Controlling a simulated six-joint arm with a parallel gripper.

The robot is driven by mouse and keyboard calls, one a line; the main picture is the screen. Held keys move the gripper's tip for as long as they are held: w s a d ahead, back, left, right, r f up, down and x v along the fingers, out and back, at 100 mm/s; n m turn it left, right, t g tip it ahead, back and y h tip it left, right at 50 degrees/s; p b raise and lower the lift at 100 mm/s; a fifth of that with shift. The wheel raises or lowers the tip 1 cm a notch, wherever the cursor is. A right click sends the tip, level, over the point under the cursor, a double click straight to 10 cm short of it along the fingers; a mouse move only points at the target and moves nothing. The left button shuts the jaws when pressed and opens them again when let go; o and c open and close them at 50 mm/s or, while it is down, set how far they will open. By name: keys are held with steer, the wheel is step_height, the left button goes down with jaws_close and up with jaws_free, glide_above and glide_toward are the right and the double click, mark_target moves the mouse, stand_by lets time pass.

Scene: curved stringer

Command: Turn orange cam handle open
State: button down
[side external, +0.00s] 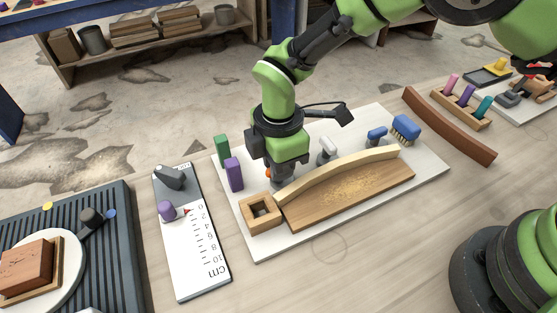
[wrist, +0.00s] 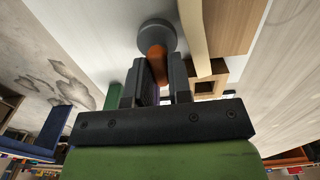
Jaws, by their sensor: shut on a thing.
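The orange cam handle (wrist: 157,57) shows in the wrist view, joined to a round dark grey cam (wrist: 156,36) on the white board. My gripper (wrist: 165,75) is shut on the handle, with one dark finger on each side of it. In the side view my gripper (side external: 277,177) points down at the board, left of the curved pale wooden stringer (side external: 340,168). Only a small orange bit of the handle (side external: 267,173) shows there; my fingers hide most of it.
A square wooden block with a hole (side external: 260,213) stands close in front of my gripper. Purple (side external: 234,174) and green (side external: 222,151) blocks stand to its left. Grey (side external: 326,150) and blue (side external: 377,135) clamps and a blue brush (side external: 405,129) are behind the stringer.

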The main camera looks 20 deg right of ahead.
stand_by(0.4)
steer(key=c, duration=1)
jaws_free()
steer(key=shift+c, duration=0.2)
